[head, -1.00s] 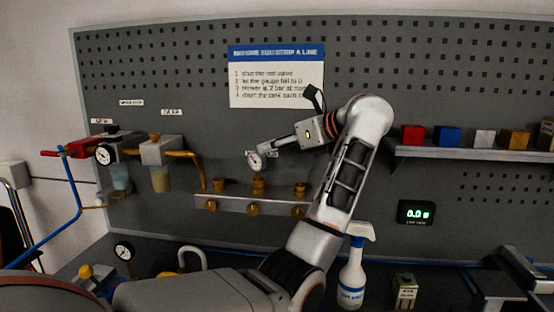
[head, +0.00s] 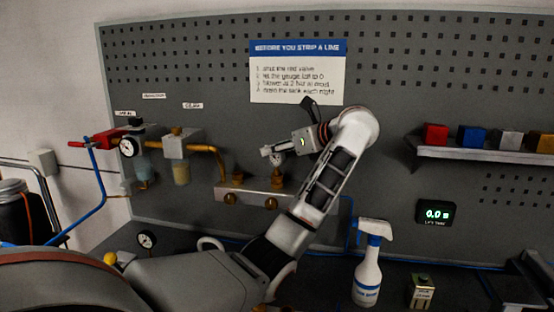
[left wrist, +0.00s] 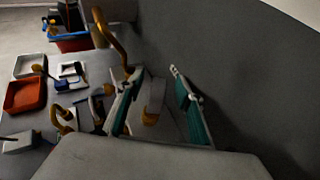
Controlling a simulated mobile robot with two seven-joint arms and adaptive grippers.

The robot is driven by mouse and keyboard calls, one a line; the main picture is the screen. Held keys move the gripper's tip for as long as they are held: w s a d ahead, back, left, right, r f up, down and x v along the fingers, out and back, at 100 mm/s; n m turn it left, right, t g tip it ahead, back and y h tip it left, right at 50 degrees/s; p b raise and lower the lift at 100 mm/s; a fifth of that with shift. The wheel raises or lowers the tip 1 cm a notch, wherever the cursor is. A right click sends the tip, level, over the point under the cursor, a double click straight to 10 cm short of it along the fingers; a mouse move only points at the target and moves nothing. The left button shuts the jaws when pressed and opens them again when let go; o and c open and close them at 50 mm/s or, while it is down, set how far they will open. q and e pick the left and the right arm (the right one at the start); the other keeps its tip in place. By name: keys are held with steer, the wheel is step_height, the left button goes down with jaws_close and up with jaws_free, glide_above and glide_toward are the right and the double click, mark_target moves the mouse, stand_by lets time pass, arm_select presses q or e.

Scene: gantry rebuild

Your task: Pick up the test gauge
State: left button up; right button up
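A small round gauge (head: 277,158) with a pale dial stands on a brass fitting of the manifold bar, against the pegboard. My left gripper (head: 268,151) is right at this gauge and covers part of it; I cannot tell if they touch. In the left wrist view the left gripper (left wrist: 158,100) has its two teal-padded fingers spread apart, with part of the pale manifold bar (left wrist: 153,96) seen between and beyond them. Another gauge (head: 146,240) lies on the bench at the left, and a third (head: 129,146) sits on the red-handled valve. The right gripper is not in view.
The manifold (head: 252,196) has brass knobs below. A spray bottle (head: 367,268) stands on the bench to the right, near a small box (head: 422,290). A shelf (head: 480,153) with coloured blocks is at the right. Trays (left wrist: 24,95) show in the left wrist view.

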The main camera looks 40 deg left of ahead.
arm_select(q)
jaws_close()
steer(key=shift+r, duration=0.1)
